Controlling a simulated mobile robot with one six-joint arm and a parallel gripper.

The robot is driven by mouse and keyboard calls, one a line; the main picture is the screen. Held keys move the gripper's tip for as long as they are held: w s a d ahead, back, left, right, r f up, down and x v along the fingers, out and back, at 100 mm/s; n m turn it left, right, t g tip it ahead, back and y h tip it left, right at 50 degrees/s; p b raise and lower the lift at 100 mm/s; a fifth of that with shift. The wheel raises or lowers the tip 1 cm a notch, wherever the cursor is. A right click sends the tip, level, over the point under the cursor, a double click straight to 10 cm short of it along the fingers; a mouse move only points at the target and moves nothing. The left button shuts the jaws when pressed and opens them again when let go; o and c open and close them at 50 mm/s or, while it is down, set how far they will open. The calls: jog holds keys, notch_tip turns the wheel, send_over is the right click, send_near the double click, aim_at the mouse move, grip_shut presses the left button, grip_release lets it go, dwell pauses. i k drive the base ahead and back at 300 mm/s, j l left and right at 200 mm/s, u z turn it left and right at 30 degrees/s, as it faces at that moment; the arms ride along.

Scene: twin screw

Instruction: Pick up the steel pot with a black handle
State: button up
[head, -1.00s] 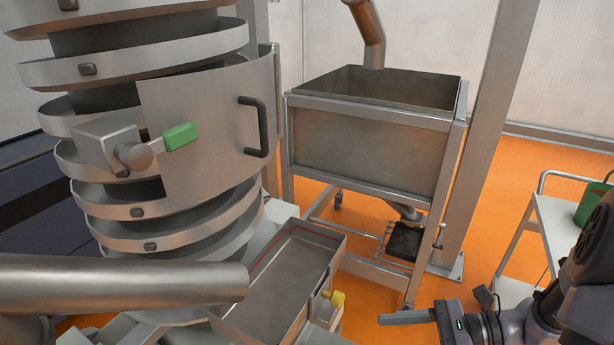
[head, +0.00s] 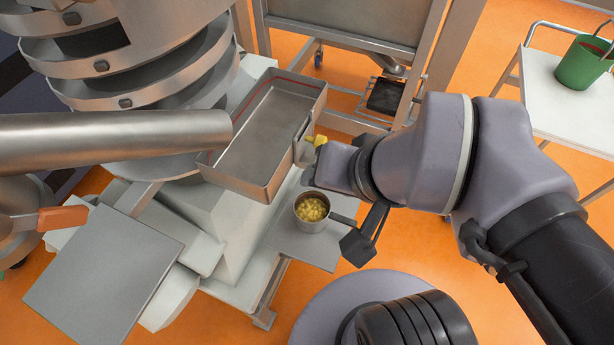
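The steel pot (head: 312,213) stands upright on a small grey shelf (head: 290,241) below the machine's tray. It holds yellow pieces. Its dark handle (head: 343,219) points right, and its far end is hidden behind a black block on my wrist. My gripper (head: 336,168) reaches in from the right, above and slightly right of the pot in the picture, close to a yellow knob. Its fingertips are not clearly visible, so I cannot tell whether they are open or touch anything.
The steel tray (head: 206,170) with the yellow knob (head: 316,140) is just above the pot in the picture. A steel pipe (head: 110,137) and a flat grey plate (head: 105,275) are at left. A white cart (head: 565,115) with a green bucket (head: 582,64) stands at upper right.

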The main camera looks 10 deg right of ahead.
aim_at(312, 209)
jog(key=z, duration=1.95)
jog(key=u, duration=1.95)
jog(key=k+j, duration=0.2)
jog(key=j, duration=0.2)
jog(key=j+z, duration=0.05)
